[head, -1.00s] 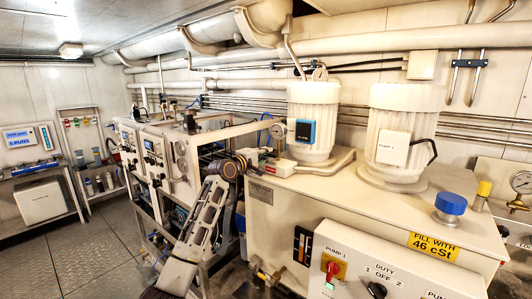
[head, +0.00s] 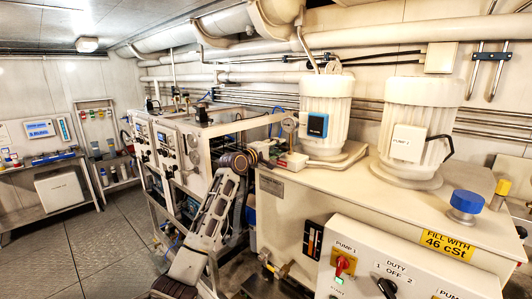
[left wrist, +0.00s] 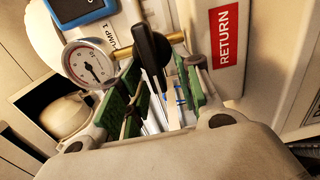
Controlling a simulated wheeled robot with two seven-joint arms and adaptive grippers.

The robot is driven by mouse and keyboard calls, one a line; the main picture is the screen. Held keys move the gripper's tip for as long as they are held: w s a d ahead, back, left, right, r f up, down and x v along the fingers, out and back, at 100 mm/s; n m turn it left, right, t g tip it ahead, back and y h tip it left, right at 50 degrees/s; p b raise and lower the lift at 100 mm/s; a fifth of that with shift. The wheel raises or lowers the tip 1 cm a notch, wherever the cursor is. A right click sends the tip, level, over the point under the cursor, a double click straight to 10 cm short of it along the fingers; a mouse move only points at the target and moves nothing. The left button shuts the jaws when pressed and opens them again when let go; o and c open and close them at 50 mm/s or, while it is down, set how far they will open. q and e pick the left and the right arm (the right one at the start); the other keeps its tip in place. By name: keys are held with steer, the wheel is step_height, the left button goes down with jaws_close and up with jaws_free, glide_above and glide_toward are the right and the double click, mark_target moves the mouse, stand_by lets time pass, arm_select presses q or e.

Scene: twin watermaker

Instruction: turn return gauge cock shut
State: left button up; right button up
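The return gauge cock shows in the left wrist view as a black lever handle (left wrist: 151,48) on a brass fitting. A round white gauge (left wrist: 88,64) sits to its left, and a red RETURN label (left wrist: 226,35) to its right. My left gripper (left wrist: 160,92) is open, its green-padded fingers on either side of the lever's lower part. I cannot tell whether either pad touches it. In the head view, the gauge (head: 290,124) stands beside the pump 1 motor, with my left gripper (head: 270,148) just below it. The cock is too small to make out there. My right gripper is out of view.
Two white pump motors (head: 325,112) stand on the beige tank (head: 410,190). A control box (head: 400,255) with a red-yellow switch (head: 344,264) projects from its front. White equipment cabinets (head: 185,150) stand behind my left arm. Floor (head: 95,240) is clear at the left.

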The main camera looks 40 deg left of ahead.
arm_select(q)
steer(key=s+a, duration=0.1)
steer(key=s, duration=1)
steer(key=shift+s, duration=0.35)
stand_by(0.5)
